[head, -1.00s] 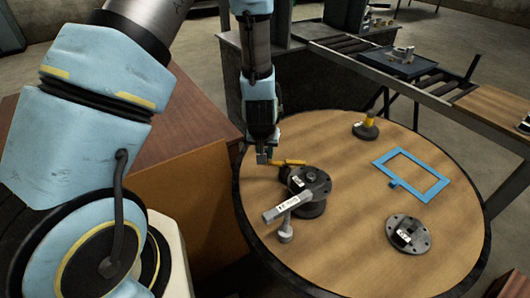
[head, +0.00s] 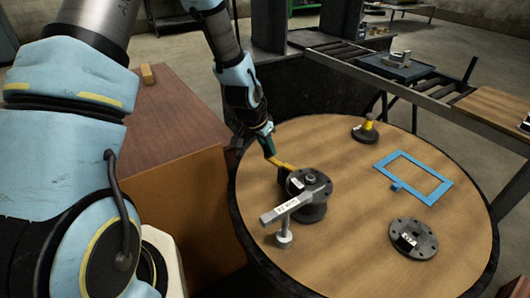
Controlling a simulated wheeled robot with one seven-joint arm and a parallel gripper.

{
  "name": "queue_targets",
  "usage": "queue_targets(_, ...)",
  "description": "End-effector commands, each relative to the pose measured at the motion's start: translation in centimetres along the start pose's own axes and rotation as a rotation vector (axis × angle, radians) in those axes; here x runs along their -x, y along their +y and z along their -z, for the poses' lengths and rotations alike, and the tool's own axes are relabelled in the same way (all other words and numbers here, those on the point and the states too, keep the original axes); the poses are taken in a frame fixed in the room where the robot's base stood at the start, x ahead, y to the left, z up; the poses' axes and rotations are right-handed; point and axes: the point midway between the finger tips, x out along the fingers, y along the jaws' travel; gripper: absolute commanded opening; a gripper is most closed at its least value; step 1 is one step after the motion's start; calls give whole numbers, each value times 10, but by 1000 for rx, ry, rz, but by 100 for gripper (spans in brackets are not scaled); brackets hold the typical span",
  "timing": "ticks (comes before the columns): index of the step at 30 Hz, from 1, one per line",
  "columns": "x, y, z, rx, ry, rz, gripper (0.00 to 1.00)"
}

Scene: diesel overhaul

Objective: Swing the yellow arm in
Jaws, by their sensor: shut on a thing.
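The yellow arm (head: 281,162) reaches up and left from the dark round fixture (head: 312,205) on the round wooden table. Its outer end meets a dark green grip-like piece (head: 268,146). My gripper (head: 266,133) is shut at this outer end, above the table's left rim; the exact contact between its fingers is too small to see. A grey labelled bar (head: 290,206) lies across the fixture's front left, over a small grey post (head: 284,238).
The round table (head: 345,255) also holds a dark flanged disc (head: 413,238), a blue rectangular frame (head: 440,191) and a dark base with a yellow top (head: 366,131). A brown cabinet (head: 165,150) stands left. A roller conveyor (head: 345,55) runs behind.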

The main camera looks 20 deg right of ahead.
Motion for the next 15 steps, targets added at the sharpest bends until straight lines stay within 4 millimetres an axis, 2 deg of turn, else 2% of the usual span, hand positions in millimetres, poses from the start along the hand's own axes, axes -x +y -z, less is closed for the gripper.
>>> queue_targets(6,-2,-1,9,-125,0,-53,0)
queue_targets(15,-5,1,15,-221,1,-92,0)
